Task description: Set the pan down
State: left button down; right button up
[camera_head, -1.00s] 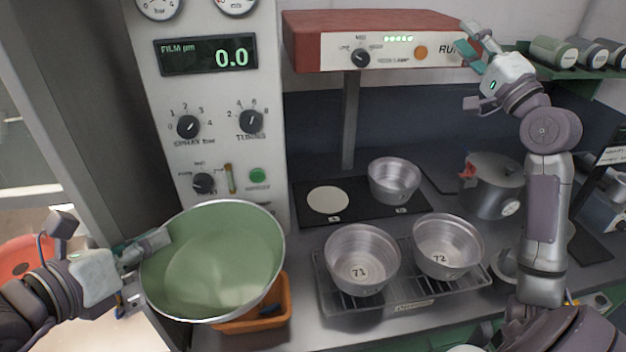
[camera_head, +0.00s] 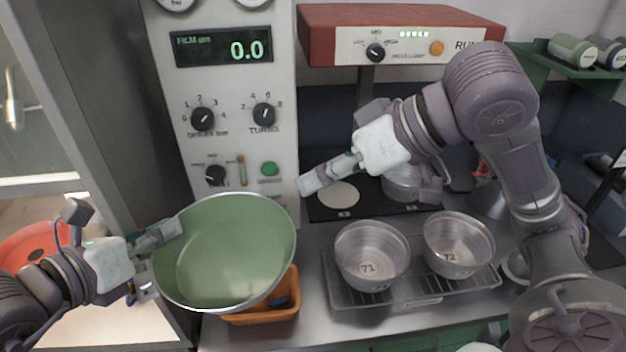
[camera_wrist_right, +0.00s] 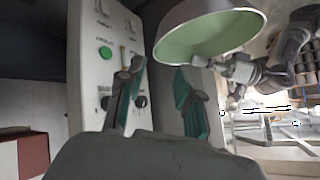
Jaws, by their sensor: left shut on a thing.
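The large pan (camera_head: 226,250), green inside with a pale metal rim, is at the lower left of the head view, tilted so its inside shows. My left gripper (camera_head: 160,238) is shut on its left rim and holds it above the counter. The pan also shows at the top of the right wrist view (camera_wrist_right: 210,35). My right gripper (camera_head: 312,184) reaches in from the right, beyond and to the right of the pan, apart from it. In the right wrist view its fingers (camera_wrist_right: 160,98) are spread and empty.
Metal pots 71 (camera_head: 370,262) and 72 (camera_head: 458,250) sit on a wire rack (camera_head: 415,298). An orange bin (camera_head: 265,312) is partly under the pan. The control panel (camera_head: 225,140) rises behind. A pale disc (camera_head: 338,195) lies on the dark mat; a pot beside it is partly hidden.

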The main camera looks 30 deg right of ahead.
send_near(250, 217)
jog(key=x, duration=0.5)
jog(key=shift+w+a+f, duration=0.1)
jog(key=shift+w, duration=0.05)
jog(key=shift+c, duration=0.2)
grip_shut()
pick_arm(q)
jog(key=c, duration=1.8)
grip_release()
pick_arm(e)
jog(key=shift+a, duration=0.1)
pick_arm(q)
jog(key=o, duration=0.6)
jog(key=shift+c, duration=0.2)
